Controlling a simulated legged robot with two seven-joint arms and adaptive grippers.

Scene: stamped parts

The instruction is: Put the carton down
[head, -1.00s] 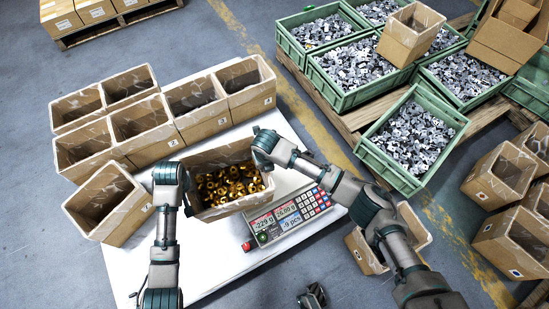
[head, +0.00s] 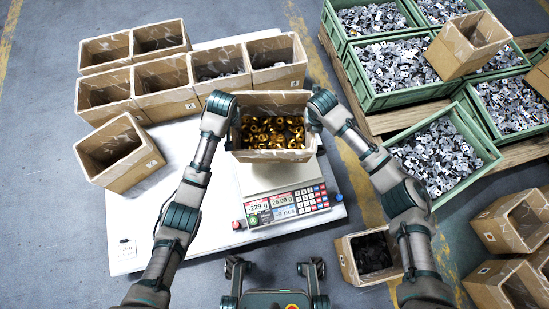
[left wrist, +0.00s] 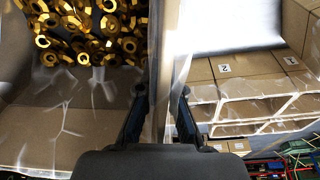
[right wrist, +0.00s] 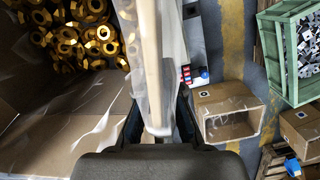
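The carton (head: 272,156) is a brown box with a clear liner, part filled with gold hex-shaped parts (head: 270,130). It is level in the head view, over the white counting scale (head: 262,181). The gap beneath it is hidden. My left gripper (head: 231,113) is shut on the carton's left wall, which shows between its fingers in the left wrist view (left wrist: 163,70). My right gripper (head: 315,112) is shut on the right wall, which shows between its fingers in the right wrist view (right wrist: 148,70).
The scale's panel (head: 288,207) reads -229 g and -9 pcs. Green crates (head: 440,155) of grey parts are at right. An open carton (head: 368,257) is on the floor at front right.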

